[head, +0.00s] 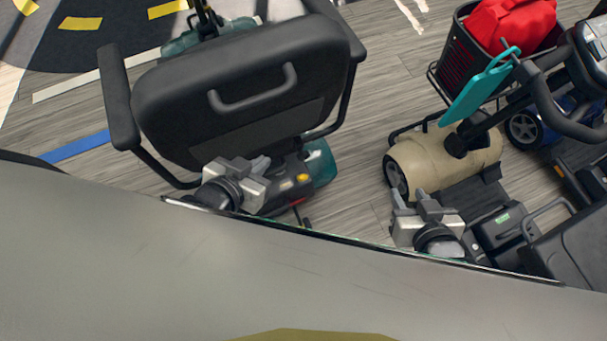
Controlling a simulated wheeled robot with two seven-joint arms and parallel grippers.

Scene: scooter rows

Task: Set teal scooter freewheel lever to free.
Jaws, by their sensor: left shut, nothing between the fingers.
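The teal scooter stands left of centre, seen from above and behind; its teal body (320,163) shows beside and below its black seat (240,98). A yellow knob-like part (302,178) and a red strip sit on its dark rear housing (288,188). I cannot tell for sure which part is the freewheel lever. My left gripper (262,164) is shut and empty, just left of the rear housing and below the seat back; I cannot tell if it touches. My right gripper (409,194) is open and empty, beside the beige scooter.
A beige scooter (450,160) with a teal tag (480,88) on its handlebar stands to the right. A basket with a red bag (508,22) and a blue scooter (565,118) are further right. Grey plank floor (352,200) is clear between the teal and beige scooters.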

